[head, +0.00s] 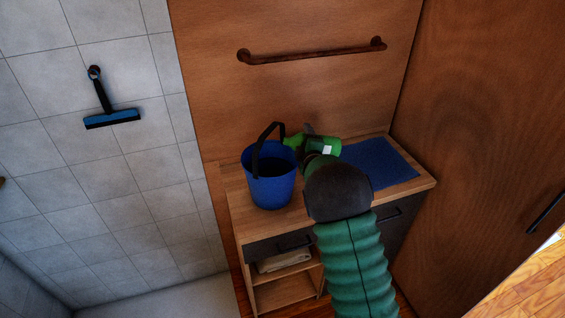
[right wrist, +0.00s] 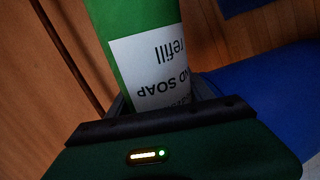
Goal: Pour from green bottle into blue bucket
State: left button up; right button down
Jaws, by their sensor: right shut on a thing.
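The green bottle (head: 329,145) is held nearly on its side in the head view, with its narrow end pointing left toward the blue bucket. In the right wrist view the bottle (right wrist: 118,22) shows a white label with hand soap refill text. My right gripper (head: 309,142) is shut on the bottle. The blue bucket (head: 270,190) stands upright on the wooden cabinet top, its dark handle raised. The bottle's narrow end is at the bucket's right rim; whether it is over the opening I cannot tell. Any liquid is not visible. My left gripper is out of view.
The wooden cabinet (head: 415,184) has dark drawers and an open shelf holding a folded cloth (head: 283,260). A blue mat (head: 385,166) lies on its top at the right. A towel bar (head: 315,52) is on the wall behind. A squeegee (head: 111,118) hangs on the tiles.

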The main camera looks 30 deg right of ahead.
jog(key=shift+r+n, duration=0.25)
jog(key=shift+n, duration=0.25)
dwell(2.6)
jog(key=shift+f, duration=0.1)
